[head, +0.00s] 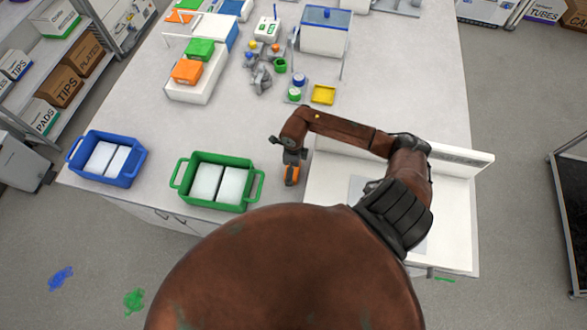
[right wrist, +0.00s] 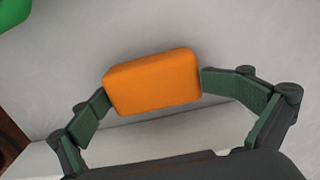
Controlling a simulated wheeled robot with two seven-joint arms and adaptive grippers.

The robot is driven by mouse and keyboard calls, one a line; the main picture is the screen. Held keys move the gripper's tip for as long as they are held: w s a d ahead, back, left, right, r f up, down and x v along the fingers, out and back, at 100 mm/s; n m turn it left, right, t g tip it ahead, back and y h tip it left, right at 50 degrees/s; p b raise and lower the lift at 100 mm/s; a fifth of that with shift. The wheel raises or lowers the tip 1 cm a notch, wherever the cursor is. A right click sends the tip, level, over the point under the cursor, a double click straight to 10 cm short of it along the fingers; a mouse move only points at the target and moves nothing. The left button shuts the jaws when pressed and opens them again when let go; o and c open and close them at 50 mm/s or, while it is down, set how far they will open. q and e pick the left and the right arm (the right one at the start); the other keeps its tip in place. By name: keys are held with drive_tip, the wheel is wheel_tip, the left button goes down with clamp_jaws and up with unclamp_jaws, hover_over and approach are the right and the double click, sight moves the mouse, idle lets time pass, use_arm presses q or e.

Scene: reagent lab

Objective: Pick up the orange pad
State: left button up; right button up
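The orange pad (head: 291,175) is a small rounded block at my right gripper (head: 291,166), over the grey bench just left of the white board. In the right wrist view the orange pad (right wrist: 152,82) lies between the two green fingertips of my right gripper (right wrist: 155,86). A fingertip meets each short end, with no gap that I can see. Whether the pad is clear of the surface I cannot tell. My left gripper is not in view.
A green crate (head: 215,156) and a blue crate (head: 143,153) with white inserts stand to the left. The white board (head: 325,180) with a raised back edge is at the right. A yellow tray (head: 323,94) and a white rack (head: 211,84) with coloured blocks lie behind.

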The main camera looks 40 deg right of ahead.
drive_tip(key=shift+c, duration=0.9)
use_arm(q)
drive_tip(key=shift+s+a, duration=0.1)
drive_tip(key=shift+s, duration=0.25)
use_arm(e)
drive_tip(key=shift+s, duration=0.1)
drive_tip(key=c, duration=0.8)
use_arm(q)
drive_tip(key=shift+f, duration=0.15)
use_arm(e)
drive_tip(key=shift+o, duration=0.2)
drive_tip(key=shift+d+r, duration=0.1)
drive_tip(key=shift+r, duration=0.05)
